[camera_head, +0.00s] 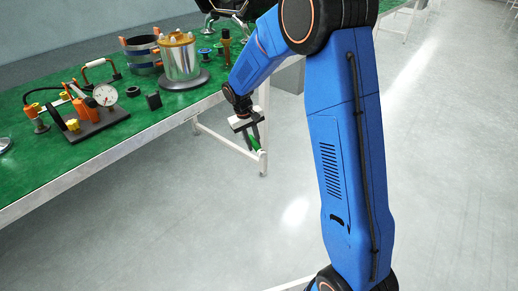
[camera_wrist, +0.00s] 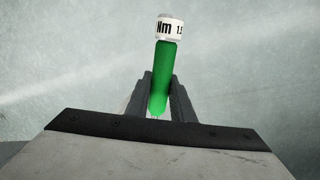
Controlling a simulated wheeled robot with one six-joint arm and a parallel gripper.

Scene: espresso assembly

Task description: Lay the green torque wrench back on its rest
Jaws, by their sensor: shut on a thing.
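The torque wrench has a green handle (camera_wrist: 163,78) and a white collar lettered "Nm" at its far end in the wrist view. My gripper (camera_wrist: 160,98) is shut on the green handle, with one dark finger on each side. In the head view my gripper (camera_head: 249,133) hangs out past the table's front edge, over the floor. The green torque wrench (camera_head: 254,142) shows there as a small green piece pointing down, partly hidden by the fingers. I cannot make out the wrench's rest in either view.
The green-topped table (camera_head: 105,160) fills the left. On it stand a silver canister (camera_head: 180,60) on a dark round base, a black fixture plate (camera_head: 98,123) with a dial gauge (camera_head: 105,95), and a small black block (camera_head: 153,100). A white table leg (camera_head: 263,130) is near my gripper.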

